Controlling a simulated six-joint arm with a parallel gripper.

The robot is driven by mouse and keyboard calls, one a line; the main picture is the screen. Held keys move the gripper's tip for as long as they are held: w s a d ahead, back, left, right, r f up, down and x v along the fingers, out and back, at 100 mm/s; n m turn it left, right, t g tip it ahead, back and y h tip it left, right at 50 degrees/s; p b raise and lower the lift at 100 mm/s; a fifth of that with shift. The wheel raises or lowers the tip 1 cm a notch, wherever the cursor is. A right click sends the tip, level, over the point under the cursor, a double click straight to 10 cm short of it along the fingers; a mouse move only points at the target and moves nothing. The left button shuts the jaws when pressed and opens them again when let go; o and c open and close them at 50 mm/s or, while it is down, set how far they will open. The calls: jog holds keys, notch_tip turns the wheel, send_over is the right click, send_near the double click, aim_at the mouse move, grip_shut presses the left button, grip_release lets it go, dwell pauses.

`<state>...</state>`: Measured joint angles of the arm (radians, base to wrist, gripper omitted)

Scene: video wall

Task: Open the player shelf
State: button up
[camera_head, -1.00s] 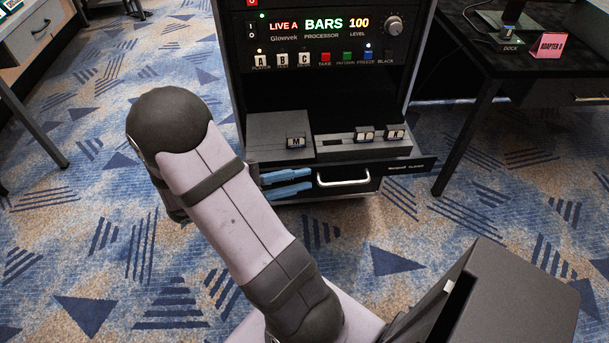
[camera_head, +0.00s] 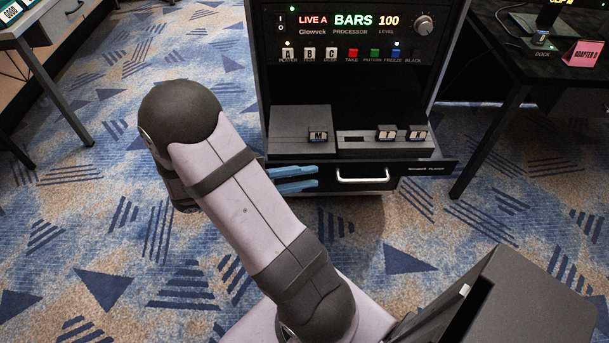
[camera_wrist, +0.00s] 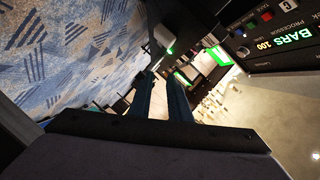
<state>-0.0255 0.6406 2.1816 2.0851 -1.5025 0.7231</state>
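The player shelf (camera_head: 412,171) is a black drawer front low in the rack, with a pale bar handle (camera_head: 362,180) in its middle. Its front stands out wider than the rack body, and devices sit on top just behind it. My gripper (camera_head: 316,177) has two blue fingers pointing right, left of the handle and apart from it in the head view. The fingers also show in the wrist view (camera_wrist: 161,78), with a narrow gap and nothing between them. The handle is not clear in the wrist view.
A processor panel (camera_head: 350,38) with lit text and buttons is above the shelf. A low grey device (camera_head: 300,122) and a slotted one (camera_head: 385,142) sit over the shelf. A dark desk (camera_head: 500,65) stands right, another table (camera_head: 35,25) left. Carpet in front is clear.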

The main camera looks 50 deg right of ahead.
aim_at(357, 181)
dwell(0.3)
jog(key=s+d+r+n+g+p, duration=0.1)
jog(key=s+d+r+g+p, duration=0.1)
jog(key=s+d+p, duration=0.4)
jog(key=shift+a+f+m+t+p, duration=0.3)
jog(key=shift+f+t, duration=0.25)
jog(key=shift+f, duration=0.4)
jog(key=shift+a+f+m+t+p, duration=0.1)
jog(key=shift+a+f+m+t, duration=0.1)
jog(key=shift+a+f+t, duration=0.55)
jog(key=shift+d+f, duration=0.2)
jog(key=shift+d, duration=0.2)
jog(key=shift+x, duration=3.65)
jog(key=shift+s+r, duration=0.1)
jog(key=shift+r, duration=0.05)
